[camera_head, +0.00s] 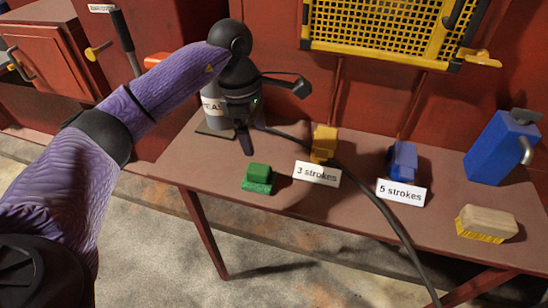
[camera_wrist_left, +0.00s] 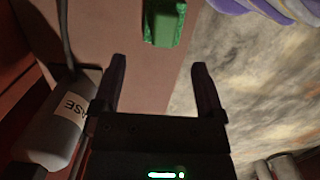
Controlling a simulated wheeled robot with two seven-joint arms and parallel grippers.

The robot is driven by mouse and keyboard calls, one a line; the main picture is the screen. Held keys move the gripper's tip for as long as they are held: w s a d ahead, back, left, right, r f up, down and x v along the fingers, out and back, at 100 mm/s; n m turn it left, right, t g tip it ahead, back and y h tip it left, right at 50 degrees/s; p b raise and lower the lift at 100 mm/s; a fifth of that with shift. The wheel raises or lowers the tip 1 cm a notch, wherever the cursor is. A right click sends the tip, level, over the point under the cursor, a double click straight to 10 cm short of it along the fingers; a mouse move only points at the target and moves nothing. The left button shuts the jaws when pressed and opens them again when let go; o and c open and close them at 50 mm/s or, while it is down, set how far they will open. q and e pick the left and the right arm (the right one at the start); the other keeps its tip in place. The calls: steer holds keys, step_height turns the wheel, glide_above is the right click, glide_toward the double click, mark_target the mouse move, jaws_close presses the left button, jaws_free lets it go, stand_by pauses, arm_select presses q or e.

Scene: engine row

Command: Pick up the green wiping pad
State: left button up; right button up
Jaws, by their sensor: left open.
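The green wiping pad (camera_head: 258,178) lies on the reddish-brown bench near its front edge, left of the "3 strokes" card. In the left wrist view the pad (camera_wrist_left: 164,22) is at the top, beyond the fingertips and roughly in line with the gap between them. My left gripper (camera_head: 246,140) hangs above the bench, up and to the left of the pad in the head view. Its two fingers (camera_wrist_left: 158,72) are spread, with nothing between them. My right gripper is not in view.
On the bench (camera_head: 215,168), a grey labelled container (camera_head: 212,108) stands behind my left gripper. A yellow block (camera_head: 324,140), blue block (camera_head: 403,160), wooden brush (camera_head: 487,222) and blue can (camera_head: 498,148) are to the right. A dark hose (camera_head: 372,192) crosses the bench.

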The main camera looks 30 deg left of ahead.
mark_target(258, 168)
arm_select(q)
steer(key=shift+w+f, duration=0.15)
steer(key=shift+f, duration=0.2)
steer(key=f+b, duration=0.1)
steer(key=f, duration=0.2)
steer(key=f+b, duration=0.1)
steer(key=f, duration=0.2)
steer(key=s+d+f+b, duration=0.1)
steer(key=f+b, duration=0.1)
steer(key=f, duration=0.1)
steer(key=shift+f, duration=0.15)
steer(key=c, duration=1.1)
jaws_close()
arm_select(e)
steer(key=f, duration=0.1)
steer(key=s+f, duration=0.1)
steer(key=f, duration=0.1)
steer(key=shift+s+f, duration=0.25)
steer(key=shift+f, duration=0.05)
